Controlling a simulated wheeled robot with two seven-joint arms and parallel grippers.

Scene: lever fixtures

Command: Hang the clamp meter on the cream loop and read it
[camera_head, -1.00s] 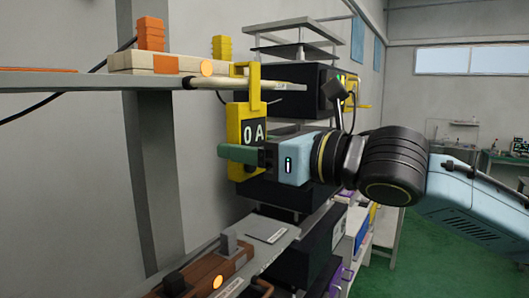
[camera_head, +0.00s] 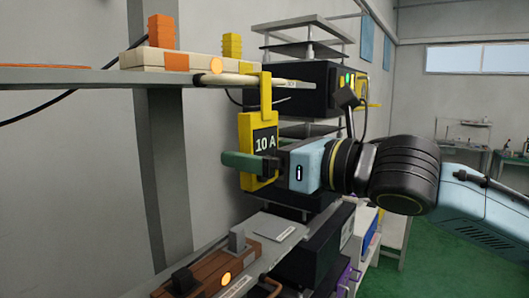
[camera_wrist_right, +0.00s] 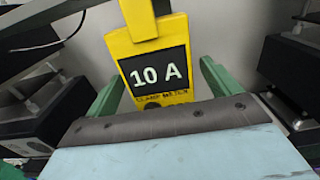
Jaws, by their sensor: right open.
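The yellow clamp meter (camera_head: 258,128) hangs roughly upright by its yellow hook at the cream loop (camera_head: 230,80), which runs along the shelf edge. Its dark display reads 10 A in the head view. The right wrist view shows the same meter (camera_wrist_right: 158,50) and reading up close; its hook top is cut off there. My right gripper (camera_head: 246,162) is at the lower part of the meter. Its green fingers (camera_wrist_right: 162,88) are open on either side of the meter, with gaps visible. My left gripper is not in view.
A cream fixture with an orange block (camera_head: 161,34) sits on the grey shelf (camera_head: 70,76). Below is a brown fixture (camera_head: 225,265) with a lit orange lamp. Dark instruments (camera_head: 310,85) stand behind the meter. Open green floor (camera_head: 430,255) lies at the right.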

